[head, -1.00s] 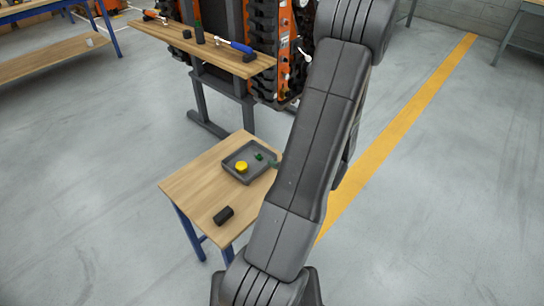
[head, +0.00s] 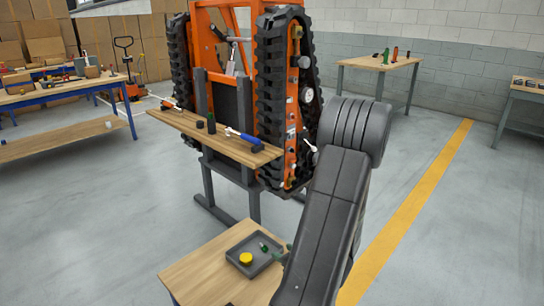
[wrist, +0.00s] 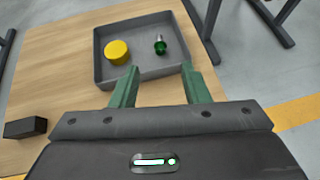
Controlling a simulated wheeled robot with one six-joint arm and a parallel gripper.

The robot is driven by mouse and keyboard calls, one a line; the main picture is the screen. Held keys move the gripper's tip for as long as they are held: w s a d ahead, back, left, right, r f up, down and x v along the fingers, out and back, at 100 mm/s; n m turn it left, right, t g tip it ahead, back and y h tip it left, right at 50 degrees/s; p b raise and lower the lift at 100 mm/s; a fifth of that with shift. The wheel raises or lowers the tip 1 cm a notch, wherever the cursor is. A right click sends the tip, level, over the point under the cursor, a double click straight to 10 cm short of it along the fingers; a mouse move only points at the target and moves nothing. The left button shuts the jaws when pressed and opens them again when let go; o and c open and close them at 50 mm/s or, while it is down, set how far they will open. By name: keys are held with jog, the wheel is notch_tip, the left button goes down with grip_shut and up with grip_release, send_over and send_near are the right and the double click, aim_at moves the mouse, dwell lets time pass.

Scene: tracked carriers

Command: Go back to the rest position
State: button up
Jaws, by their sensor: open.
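My gripper (wrist: 160,88) is open and empty in the wrist view, its two green fingers apart in front of the near edge of a grey tray (wrist: 101,68). In the head view my arm hides most of the gripper; a bit of green finger shows at the right of the tray (head: 228,258). The tray lies on a small wooden table (head: 195,275) and holds a yellow round piece (wrist: 117,52) and a small green piece with a metal tip (wrist: 160,44). Nothing is between the fingers.
A black block (wrist: 27,128) lies on the table left of the tray. An orange tracked carrier (head: 290,100) stands behind, with a wooden shelf (head: 190,127) bearing tools before it. Another table (head: 375,65) stands at the back right. Grey floor is clear around the yellow line (head: 410,205).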

jog(key=x, duration=1)
jog(key=shift+w+a+f+b, duration=0.15)
jog(key=shift+a+b, duration=0.05)
jog(key=shift+b, duration=0.15)
jog(key=shift+w+r+p, duration=0.15)
jog(key=shift+r+p, duration=0.35)
jog(key=shift+p, duration=0.05)
jog(key=shift+r+p, duration=0.7)
jog(key=shift+r, duration=0.05)
